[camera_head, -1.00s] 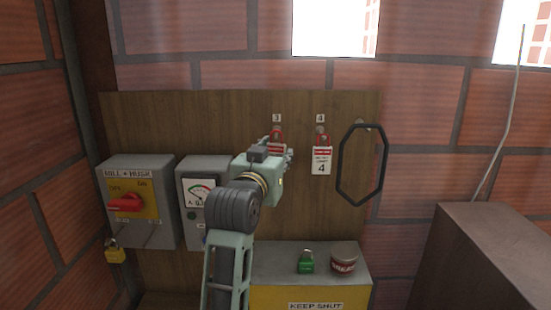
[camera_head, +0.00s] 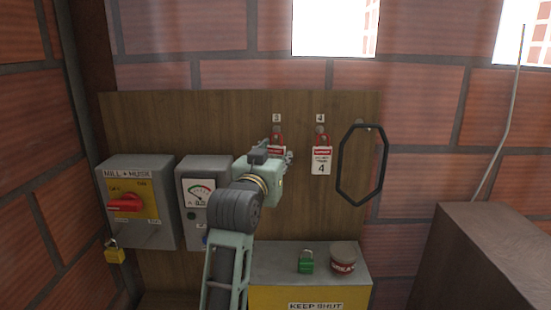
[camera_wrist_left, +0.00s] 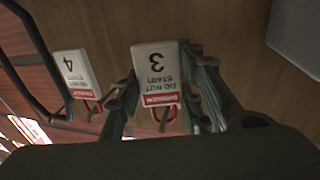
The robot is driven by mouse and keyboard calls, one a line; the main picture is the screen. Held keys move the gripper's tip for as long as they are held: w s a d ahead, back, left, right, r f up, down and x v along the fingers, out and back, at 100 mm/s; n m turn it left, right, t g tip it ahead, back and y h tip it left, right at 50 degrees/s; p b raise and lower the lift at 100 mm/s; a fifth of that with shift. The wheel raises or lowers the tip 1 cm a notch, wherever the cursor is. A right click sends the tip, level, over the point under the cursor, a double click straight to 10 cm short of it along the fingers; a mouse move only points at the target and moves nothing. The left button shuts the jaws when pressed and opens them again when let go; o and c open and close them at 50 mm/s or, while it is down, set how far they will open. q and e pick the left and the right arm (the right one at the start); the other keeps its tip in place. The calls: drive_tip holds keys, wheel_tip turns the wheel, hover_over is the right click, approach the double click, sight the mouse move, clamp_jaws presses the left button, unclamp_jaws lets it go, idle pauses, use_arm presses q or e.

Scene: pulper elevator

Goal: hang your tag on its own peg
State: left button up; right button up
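My left gripper (camera_wrist_left: 160,98) is at the peg board, at the number 3 position, and mostly hides tag 3 in the head view. Tag 3 (camera_wrist_left: 157,69), white with a red DANGER band, sits between its fingers in the left wrist view. The fingers lie close against the tag's two side edges and look shut on it. Its red upper part (camera_head: 277,140) shows at the peg under the 3 label (camera_head: 277,118). I cannot see clearly how it sits on the peg. Tag 4 (camera_head: 321,162) hangs to the right. My right gripper is out of view.
A black octagonal ring (camera_head: 341,170) hangs right of tag 4. The mill switch box (camera_head: 150,235) and a meter box (camera_head: 190,163) are at left, with a yellow padlock (camera_head: 115,256). A green padlock (camera_head: 306,265) and a round tin (camera_head: 343,262) stand on the lower box (camera_head: 265,262).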

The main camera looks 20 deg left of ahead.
use_arm(q)
drive_tip(key=o, duration=0.5)
drive_tip(key=shift+o, duration=0.2)
drive_tip(key=shift+s, duration=0.1)
